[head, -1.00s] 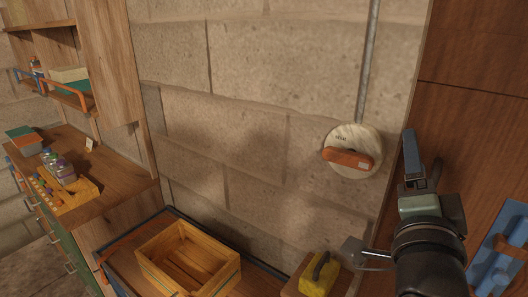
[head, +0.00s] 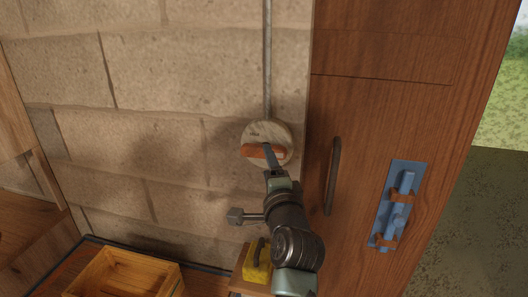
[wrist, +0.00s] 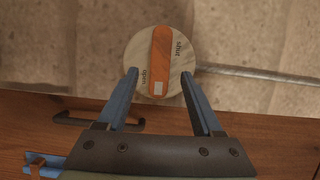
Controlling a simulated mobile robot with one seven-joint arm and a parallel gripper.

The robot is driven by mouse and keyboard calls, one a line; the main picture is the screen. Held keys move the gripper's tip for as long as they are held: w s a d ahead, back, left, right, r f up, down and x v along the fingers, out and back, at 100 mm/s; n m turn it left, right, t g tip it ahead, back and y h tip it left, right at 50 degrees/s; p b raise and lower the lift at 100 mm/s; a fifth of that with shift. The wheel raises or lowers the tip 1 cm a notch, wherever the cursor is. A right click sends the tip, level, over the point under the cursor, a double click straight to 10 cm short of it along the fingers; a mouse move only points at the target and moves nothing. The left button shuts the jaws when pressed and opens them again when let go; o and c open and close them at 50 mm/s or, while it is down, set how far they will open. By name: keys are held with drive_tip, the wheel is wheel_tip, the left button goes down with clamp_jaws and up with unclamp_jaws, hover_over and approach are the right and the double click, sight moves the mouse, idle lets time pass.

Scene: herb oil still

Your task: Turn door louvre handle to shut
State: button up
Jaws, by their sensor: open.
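The louvre handle is an orange bar (head: 250,150) on a round pale disc (head: 266,131) fixed to the block wall beside the wooden door. In the head view the bar lies roughly level, and my gripper (head: 268,152) covers part of it. In the wrist view the orange bar (wrist: 161,55) runs lengthwise across the disc (wrist: 186,60), with a pale mark at its near end, by the word "open". The word "shut" stands on the right side. My gripper (wrist: 159,74) is open, its fingertips on either side of the bar's near end, apart from it.
A grey pipe (head: 267,60) runs up from the disc. The door has a dark pull handle (head: 333,175) and a blue bolt plate (head: 386,230) to the right. A wooden crate (head: 165,275) and a yellow block (head: 257,262) stand below on the left.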

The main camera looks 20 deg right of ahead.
drive_tip(key=shift+x, duration=2.5)
drive_tip(key=shift+a, duration=0.1)
clamp_jaws()
